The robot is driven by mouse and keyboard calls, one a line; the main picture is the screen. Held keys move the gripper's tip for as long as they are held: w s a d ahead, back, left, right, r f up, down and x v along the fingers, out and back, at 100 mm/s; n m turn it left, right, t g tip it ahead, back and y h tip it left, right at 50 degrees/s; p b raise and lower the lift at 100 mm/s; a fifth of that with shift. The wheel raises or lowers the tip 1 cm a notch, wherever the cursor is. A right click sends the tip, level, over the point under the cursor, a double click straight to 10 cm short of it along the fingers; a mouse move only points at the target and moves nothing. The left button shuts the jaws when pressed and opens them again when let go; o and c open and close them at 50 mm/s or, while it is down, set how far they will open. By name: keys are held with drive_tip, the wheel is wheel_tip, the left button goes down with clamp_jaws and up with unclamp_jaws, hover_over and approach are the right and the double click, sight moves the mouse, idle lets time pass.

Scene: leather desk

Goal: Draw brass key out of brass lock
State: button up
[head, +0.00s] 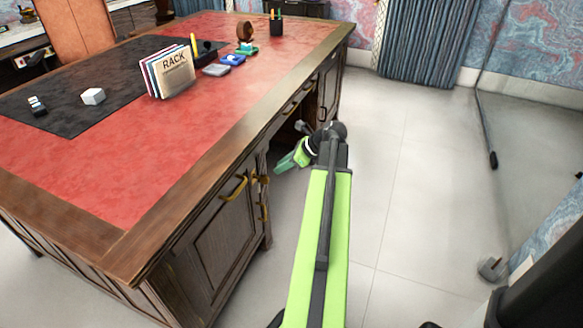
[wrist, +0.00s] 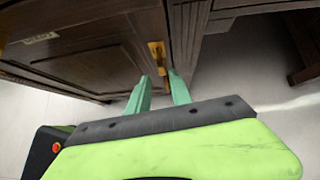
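The brass lock (wrist: 156,48) is on the dark wooden desk front, near the edge of a cabinet door, in the wrist view. A narrow brass piece, likely the key (wrist: 164,67), extends from it toward the gap between my fingertips. In the head view, small brass fittings (head: 263,181) show at the door edge, but lock and key cannot be told apart there. My gripper (wrist: 159,75) has its two green fingers apart, pointing at the lock. Whether a finger touches the key is unclear. In the head view my gripper (head: 279,168) is just right of the door.
The desk (head: 190,210) has a red leather top holding a rack of folders (head: 168,76) and small items. A curved brass handle (head: 235,187) protrudes left of the fittings. Open floor (head: 400,180) lies right of the desk.

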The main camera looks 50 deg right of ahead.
sight(266, 176)
drive_tip(key=b+x, duration=0.7)
drive_tip(key=x, duration=0.4)
drive_tip(key=shift+w+f, duration=0.15)
drive_tip(key=shift+f, duration=0.1)
clamp_jaws()
drive_tip(key=shift+s+d+f, duration=0.1)
drive_tip(key=shift+s+d, duration=0.15)
drive_tip(key=shift+s, duration=0.45)
drive_tip(key=shift+s+d, duration=0.2)
drive_tip(key=shift+s, duration=0.5)
drive_tip(key=shift+s+d+f, duration=0.1)
drive_tip(key=shift+s+d, duration=0.15)
drive_tip(key=shift+s, duration=0.45)
